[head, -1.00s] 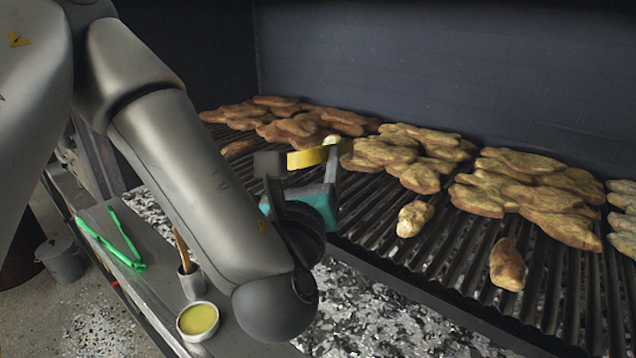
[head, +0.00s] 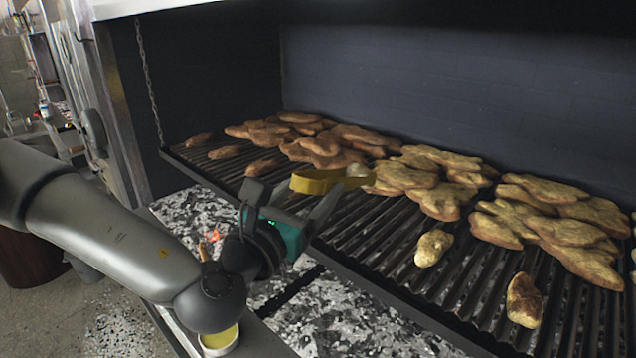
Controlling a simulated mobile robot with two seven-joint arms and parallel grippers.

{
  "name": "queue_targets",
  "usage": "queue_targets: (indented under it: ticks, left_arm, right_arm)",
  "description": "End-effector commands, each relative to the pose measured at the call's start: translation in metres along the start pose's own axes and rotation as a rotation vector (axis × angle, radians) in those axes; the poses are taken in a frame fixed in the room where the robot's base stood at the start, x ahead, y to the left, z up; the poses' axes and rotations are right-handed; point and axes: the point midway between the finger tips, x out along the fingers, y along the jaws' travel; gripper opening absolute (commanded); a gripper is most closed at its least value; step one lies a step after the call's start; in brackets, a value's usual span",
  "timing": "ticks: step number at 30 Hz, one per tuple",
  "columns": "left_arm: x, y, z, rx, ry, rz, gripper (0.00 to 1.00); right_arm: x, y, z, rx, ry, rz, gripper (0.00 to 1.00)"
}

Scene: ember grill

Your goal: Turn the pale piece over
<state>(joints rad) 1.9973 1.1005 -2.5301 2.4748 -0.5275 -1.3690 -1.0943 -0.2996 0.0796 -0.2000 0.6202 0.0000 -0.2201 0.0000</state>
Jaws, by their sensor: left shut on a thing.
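The tongs point right. A small pale piece (head: 355,170) shows at their tip end; I cannot tell whether the tongs grip it or are only beside it. Two other small pieces lie apart near the grill's front: a yellowish one (head: 433,247) and a browner one (head: 523,300). My right gripper is not in view.
Large flattened pieces of meat (head: 440,200) cover the back of the grill grate (head: 400,232). Bare bars run along the front. Ash and embers (head: 350,315) lie below, with a small glow near my gripper. A bowl of yellow liquid (head: 220,340) stands on the ledge, partly hidden.

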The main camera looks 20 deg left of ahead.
Motion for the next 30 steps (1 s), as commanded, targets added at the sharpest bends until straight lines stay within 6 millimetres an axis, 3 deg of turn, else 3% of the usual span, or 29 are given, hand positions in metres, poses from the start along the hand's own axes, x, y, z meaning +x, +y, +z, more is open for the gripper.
queue_targets:
  ticks: [17, 30]
  left_arm:
    - [0.0, 0.003, 0.0, 0.032, -0.001, -0.026, 0.0]
    - [0.007, 0.0, -0.04, 0.031, 0.0, -0.025, 0.0]
  right_arm:
    - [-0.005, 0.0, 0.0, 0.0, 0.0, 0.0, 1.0]
    - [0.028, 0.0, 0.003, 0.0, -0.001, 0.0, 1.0]
